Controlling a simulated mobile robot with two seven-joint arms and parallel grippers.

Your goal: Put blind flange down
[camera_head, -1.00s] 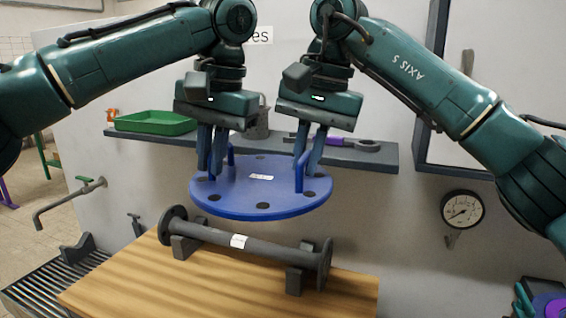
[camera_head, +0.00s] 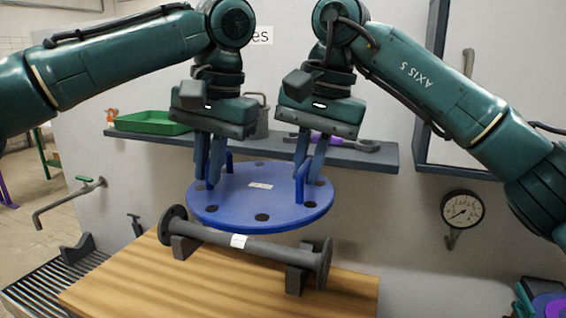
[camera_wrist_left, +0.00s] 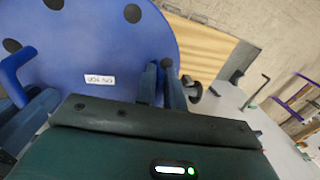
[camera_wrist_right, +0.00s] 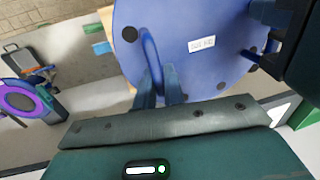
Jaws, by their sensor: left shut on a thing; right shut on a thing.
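The blind flange (camera_head: 262,207) is a round blue disc with dark bolt holes, a white label and two upright handles. It hangs roughly level in the air, above and behind the grey flanged pipe. My left gripper (camera_head: 208,182) is shut on its left handle, and my right gripper (camera_head: 308,178) is shut on its right handle. In the left wrist view the flange (camera_wrist_left: 100,45) fills the upper left, with a handle at the far left. In the right wrist view a handle of the flange (camera_wrist_right: 185,75) stands between the fingers.
A grey flanged pipe (camera_head: 270,246) lies on supports on the wooden table (camera_head: 150,285). A wall shelf (camera_head: 350,157) behind carries a green tray (camera_head: 153,122), a metal can and a purple-handled tool. A gauge (camera_head: 462,210) hangs at right. The table's front left is bare.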

